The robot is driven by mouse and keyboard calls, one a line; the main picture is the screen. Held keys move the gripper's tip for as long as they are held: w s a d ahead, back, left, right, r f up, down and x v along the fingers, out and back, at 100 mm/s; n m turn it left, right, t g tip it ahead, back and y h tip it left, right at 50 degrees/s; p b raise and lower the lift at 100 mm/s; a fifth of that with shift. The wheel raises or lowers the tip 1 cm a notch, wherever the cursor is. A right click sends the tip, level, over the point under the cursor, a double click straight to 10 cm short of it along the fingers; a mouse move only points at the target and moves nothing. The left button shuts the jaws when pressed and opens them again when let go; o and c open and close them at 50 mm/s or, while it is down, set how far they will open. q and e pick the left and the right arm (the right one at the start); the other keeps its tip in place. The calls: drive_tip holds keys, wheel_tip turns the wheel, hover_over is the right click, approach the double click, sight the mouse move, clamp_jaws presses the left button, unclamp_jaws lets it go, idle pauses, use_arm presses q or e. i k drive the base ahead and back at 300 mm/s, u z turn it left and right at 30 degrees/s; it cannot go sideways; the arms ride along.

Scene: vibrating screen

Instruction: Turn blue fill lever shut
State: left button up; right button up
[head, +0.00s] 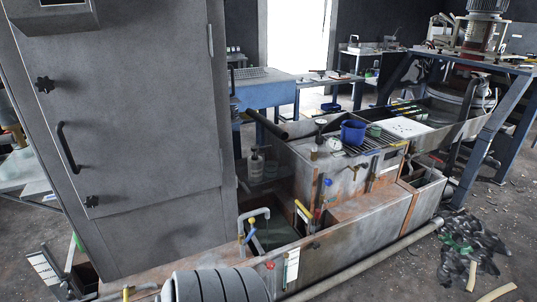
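A small blue lever (249,235) hangs steeply downward beside the curved grey pipe (243,215) over the open water tank (275,232), near the middle of the head view. A yellow part shows just above it. A second small blue handle (327,182) sits higher on the tank's upright wall, above a red handle (318,213). I cannot tell from the picture which one is the fill lever or whether its valve is open or shut. Neither of my grippers is in view, and nothing touches either blue part.
A tall grey cabinet (130,130) fills the left side. A blue bucket (353,132) stands on the grate above the tank. A long pipe (370,258) runs along the floor in front. Dark debris (468,245) lies at right, with open floor around it.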

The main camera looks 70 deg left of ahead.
sight(244, 243)
drive_tip(key=u, duration=0.45)
drive_tip(key=i, duration=0.85)
drive_tip(key=u, duration=0.75)
